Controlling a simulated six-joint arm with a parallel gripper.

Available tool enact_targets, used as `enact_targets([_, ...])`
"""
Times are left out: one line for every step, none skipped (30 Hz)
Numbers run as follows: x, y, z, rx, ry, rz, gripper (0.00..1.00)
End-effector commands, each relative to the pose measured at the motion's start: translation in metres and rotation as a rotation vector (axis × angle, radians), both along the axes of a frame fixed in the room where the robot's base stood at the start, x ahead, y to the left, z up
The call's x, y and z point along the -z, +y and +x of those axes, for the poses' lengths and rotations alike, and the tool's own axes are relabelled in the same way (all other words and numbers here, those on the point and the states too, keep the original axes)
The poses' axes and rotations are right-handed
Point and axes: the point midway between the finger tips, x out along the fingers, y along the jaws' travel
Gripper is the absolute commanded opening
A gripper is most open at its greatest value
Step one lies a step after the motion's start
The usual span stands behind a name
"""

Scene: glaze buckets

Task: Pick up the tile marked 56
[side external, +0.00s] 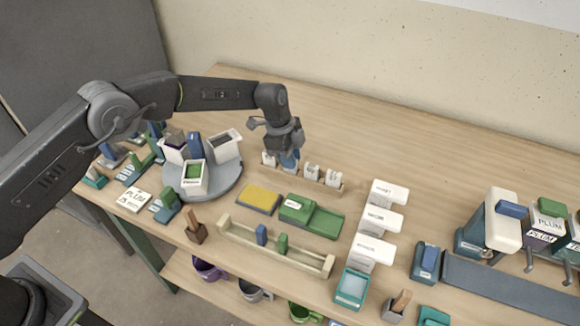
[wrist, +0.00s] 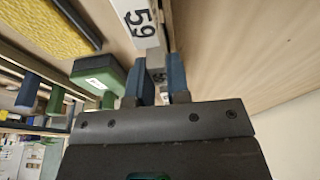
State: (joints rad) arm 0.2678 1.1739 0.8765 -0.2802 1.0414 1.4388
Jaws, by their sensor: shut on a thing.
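A low wooden rack (side external: 327,187) at the back middle of the table holds several small white tiles, one at its left end (side external: 268,159) and two to the right of my gripper, where one (side external: 311,171) stands clear. My gripper (side external: 288,160) points down at the rack between them, its blue fingers low at rack height. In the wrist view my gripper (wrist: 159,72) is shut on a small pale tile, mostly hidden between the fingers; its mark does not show. A neighbouring white tile (wrist: 133,12) there has sideways digits that look like 59.
A yellow sponge (side external: 258,199) and a green box (side external: 311,215) lie in front of the rack. A grey turntable (side external: 221,188) with white containers is to the left, and white labelled blocks (side external: 383,218) are to the right. The wall is behind.

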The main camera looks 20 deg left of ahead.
Motion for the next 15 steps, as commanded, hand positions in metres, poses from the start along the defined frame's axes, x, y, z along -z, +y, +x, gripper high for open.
enact_targets([-0.003,0.000,0.000,0.000,-0.001,-0.001,0.00])
enact_targets([-0.005,0.000,0.000,0.000,-0.002,-0.001,0.00])
enact_targets([-0.008,0.000,0.001,0.000,-0.002,-0.001,0.00])
enact_targets([-0.010,0.000,0.001,0.000,-0.002,-0.001,0.00])
enact_targets([-0.013,0.000,0.001,0.000,-0.003,-0.001,0.00])
enact_targets([-0.017,0.000,0.001,0.000,-0.003,-0.001,0.00])
enact_targets([-0.020,0.000,0.001,0.000,-0.003,-0.001,0.00])
enact_targets([-0.022,0.000,0.001,0.000,-0.003,0.000,0.00])
enact_targets([-0.025,0.000,0.000,0.000,-0.002,0.000,0.00])
enact_targets([-0.028,0.000,0.000,0.000,-0.002,0.000,0.00])
enact_targets([-0.030,0.000,0.000,0.000,-0.002,0.000,0.00])
enact_targets([-0.034,0.000,0.001,0.000,-0.003,0.000,0.00])
enact_targets([-0.036,0.000,0.001,0.000,-0.003,0.000,0.00])
enact_targets([-0.039,0.000,0.001,0.000,-0.003,0.000,0.00])
enact_targets([-0.043,0.000,0.000,0.000,-0.002,0.000,0.00])
